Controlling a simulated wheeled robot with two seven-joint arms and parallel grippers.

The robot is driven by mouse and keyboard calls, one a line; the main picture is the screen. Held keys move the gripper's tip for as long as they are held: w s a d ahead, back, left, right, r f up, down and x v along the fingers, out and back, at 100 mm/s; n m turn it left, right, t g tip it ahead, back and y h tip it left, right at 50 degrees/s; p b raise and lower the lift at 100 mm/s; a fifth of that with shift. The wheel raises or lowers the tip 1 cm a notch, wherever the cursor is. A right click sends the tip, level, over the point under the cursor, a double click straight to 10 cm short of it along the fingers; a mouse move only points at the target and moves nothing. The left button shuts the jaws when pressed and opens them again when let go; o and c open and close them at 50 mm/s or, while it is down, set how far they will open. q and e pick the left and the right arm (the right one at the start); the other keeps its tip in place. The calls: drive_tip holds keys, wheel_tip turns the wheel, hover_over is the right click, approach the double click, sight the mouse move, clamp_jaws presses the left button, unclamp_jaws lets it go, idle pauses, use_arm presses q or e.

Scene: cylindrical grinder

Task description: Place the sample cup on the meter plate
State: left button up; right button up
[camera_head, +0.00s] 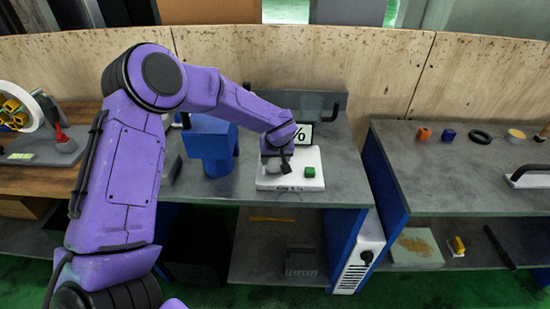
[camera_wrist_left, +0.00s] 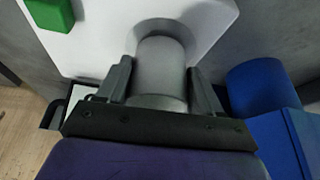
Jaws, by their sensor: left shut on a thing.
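My left gripper (camera_head: 277,158) is over the left part of the white meter (camera_head: 297,182). In the left wrist view its two fingers (camera_wrist_left: 160,74) are on either side of the grey cylindrical sample cup (camera_wrist_left: 160,60), shut on it. The cup shows only in part in the head view (camera_head: 272,166). A darker round patch (camera_wrist_left: 178,25) on the white meter body (camera_wrist_left: 100,35), likely the meter plate, lies at the cup's far end. I cannot tell whether cup and plate touch. My right gripper is out of view.
A green button (camera_head: 310,172) is on the meter, with a "%" display (camera_head: 303,133) behind it. A blue machine (camera_head: 210,140) stands close on the left. Grey bench top (camera_head: 345,180) is free to the right. Another bench (camera_head: 430,165) holds small objects.

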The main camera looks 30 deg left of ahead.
use_arm(q)
drive_tip(key=o, duration=1.1)
drive_tip(key=shift+f, duration=0.15)
drive_tip(key=shift+o, duration=0.2)
drive_tip(key=v, duration=1.2)
drive_tip(key=shift+b, duration=0.4)
